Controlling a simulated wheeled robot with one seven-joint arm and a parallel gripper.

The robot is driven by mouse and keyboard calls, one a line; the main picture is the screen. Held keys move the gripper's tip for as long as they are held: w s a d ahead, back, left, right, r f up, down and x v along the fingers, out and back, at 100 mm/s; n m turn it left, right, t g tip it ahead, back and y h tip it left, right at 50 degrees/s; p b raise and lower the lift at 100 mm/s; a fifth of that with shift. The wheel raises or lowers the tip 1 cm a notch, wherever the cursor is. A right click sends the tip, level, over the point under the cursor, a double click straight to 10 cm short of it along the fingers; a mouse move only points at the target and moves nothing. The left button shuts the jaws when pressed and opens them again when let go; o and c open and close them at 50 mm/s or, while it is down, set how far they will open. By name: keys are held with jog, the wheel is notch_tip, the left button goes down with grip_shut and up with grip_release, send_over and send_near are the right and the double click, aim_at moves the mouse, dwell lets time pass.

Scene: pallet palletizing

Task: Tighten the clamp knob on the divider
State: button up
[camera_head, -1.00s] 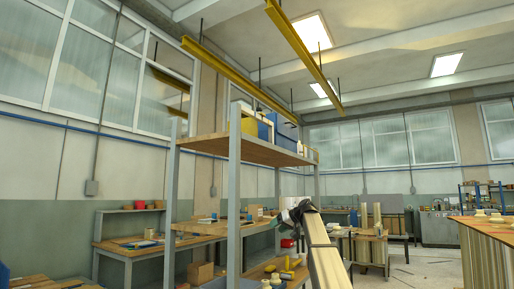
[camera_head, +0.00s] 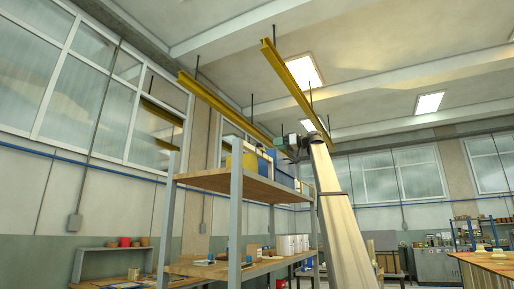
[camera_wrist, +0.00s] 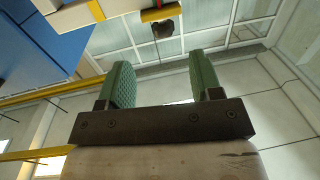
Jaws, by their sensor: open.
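My gripper (camera_wrist: 162,72) is open and empty, its two green ribbed fingers apart in the wrist view. A dark brown, lobed piece (camera_wrist: 162,29) shows beyond the fingertips, near the top middle; it looks like the clamp knob, apart from the fingers. A yellow piece with a red edge (camera_wrist: 160,13) is just above it. A pale panel edged in yellow (camera_wrist: 92,10), perhaps the divider, is at upper left. In the head view my gripper (camera_head: 284,142) is beside the upper shelf's contents, at the right end of a white frame (camera_head: 232,140). The knob cannot be made out there.
The upper shelf (camera_head: 235,184) carries yellow (camera_head: 250,160) and blue boxes (camera_head: 284,172); blue also fills the wrist view's upper left (camera_wrist: 40,45). A grey shelf post (camera_head: 236,215) stands in front. Yellow overhead rails (camera_head: 285,75) hang above. Several white containers (camera_head: 291,244) stand on the lower level.

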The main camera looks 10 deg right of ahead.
aim_at(259, 145)
jog(key=x, duration=1)
jog(key=shift+a+r, duration=0.35)
jog(key=shift+a, duration=0.05)
jog(key=c, duration=0.9)
